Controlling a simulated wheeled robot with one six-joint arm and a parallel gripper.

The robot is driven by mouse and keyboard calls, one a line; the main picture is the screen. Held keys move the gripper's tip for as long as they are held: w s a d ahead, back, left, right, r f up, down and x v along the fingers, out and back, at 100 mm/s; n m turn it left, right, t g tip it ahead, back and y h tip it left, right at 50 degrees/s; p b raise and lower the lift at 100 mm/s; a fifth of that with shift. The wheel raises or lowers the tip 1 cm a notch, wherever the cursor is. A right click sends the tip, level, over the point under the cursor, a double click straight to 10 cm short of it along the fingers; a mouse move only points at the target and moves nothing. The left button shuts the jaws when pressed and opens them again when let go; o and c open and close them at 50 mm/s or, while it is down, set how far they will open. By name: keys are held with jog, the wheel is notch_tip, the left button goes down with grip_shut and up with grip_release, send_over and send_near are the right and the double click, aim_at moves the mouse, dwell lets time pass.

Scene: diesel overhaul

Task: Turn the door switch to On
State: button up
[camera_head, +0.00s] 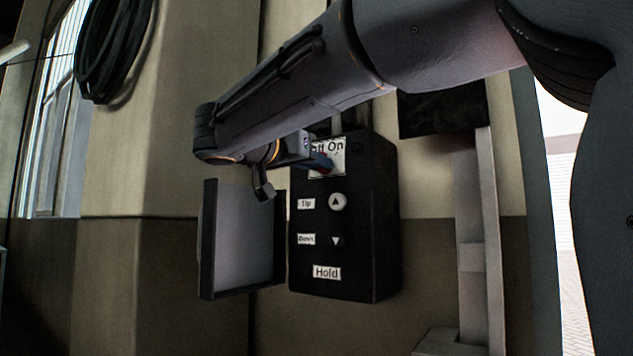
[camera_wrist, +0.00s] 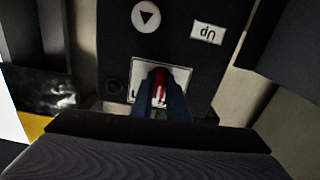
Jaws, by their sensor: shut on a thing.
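The black control box (camera_head: 372,235) is on the wall, with a white "Off On" label (camera_head: 339,157) at its top. In the wrist view, which is upside down, the red switch (camera_wrist: 159,88) sits on the white label plate (camera_wrist: 182,77). My gripper (camera_head: 322,162) reaches the label from the left in the head view. Its blue fingers (camera_wrist: 160,104) are shut on the red switch. The fingers cover part of the switch and of the lettering, so I cannot tell which way the switch points.
The box's open cover (camera_head: 240,235) stands out to the left, close below my gripper. A pale post (camera_head: 470,240) stands to the right.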

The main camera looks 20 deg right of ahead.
jog(key=m+b, duration=0.9)
jog(key=b, duration=0.9)
jog(key=shift+s+m+b, duration=0.1)
jog(key=shift+m+b, duration=0.2)
jog(key=shift+b, duration=0.05)
jog(key=shift+d, duration=0.1)
jog(key=o, duration=1.5)
jog(key=shift+s, duration=0.1)
jog(key=b+v, duration=0.1)
jog(key=v, duration=0.6)
